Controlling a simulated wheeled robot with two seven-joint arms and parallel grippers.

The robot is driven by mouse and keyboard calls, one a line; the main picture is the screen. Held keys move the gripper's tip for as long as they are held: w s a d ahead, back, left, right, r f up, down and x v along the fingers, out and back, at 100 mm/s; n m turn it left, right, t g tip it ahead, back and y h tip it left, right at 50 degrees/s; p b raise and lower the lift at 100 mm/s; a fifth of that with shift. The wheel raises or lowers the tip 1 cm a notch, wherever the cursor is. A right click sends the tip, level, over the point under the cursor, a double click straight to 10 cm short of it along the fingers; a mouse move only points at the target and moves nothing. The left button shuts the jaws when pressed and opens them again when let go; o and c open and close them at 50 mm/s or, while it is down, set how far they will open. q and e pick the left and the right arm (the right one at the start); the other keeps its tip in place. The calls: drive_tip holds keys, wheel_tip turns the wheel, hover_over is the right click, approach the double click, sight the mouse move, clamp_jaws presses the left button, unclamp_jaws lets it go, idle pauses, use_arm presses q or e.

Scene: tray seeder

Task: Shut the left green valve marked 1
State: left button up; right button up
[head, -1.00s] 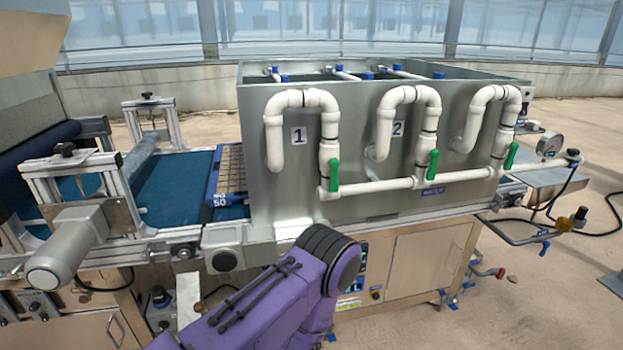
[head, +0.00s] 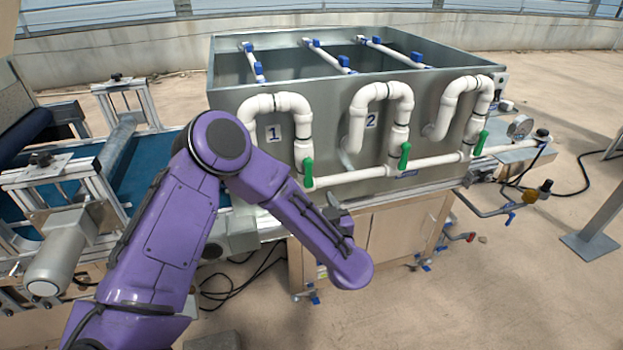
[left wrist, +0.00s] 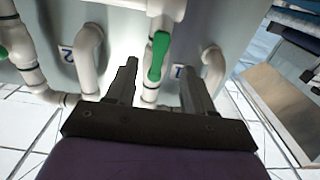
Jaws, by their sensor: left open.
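The green valve handle marked 1 (head: 308,172) stands upright on the white pipe at the left of the metal tank's front, near the label 1 (head: 273,133). In the left wrist view the green handle (left wrist: 158,56) appears between and beyond my open fingers, with label 1 (left wrist: 179,72) beside it. My left gripper (head: 336,204) is partly hidden behind my purple forearm in the head view, just below and right of the handle. The left wrist view shows the left gripper (left wrist: 158,68) empty, with its fingers apart. I cannot tell the exact gap to the handle. My right gripper is not in view.
A second green handle (head: 404,156) and a third (head: 480,143) stand to the right on the same white pipework. The horizontal white pipe (head: 350,177) runs along the tank (head: 330,110). The conveyor (head: 155,160) is at left; open floor lies front right.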

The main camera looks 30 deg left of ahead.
sight(309, 182)
use_arm(q)
drive_tip(key=p+x, duration=0.1)
drive_tip(key=x, duration=0.5)
drive_tip(key=shift+w+a+p, duration=0.15)
drive_tip(key=shift+a+p, duration=0.15)
drive_tip(key=shift+a, duration=0.05)
drive_tip(key=shift+w+a, duration=0.2)
drive_tip(key=shift+w, duration=0.05)
clamp_jaws()
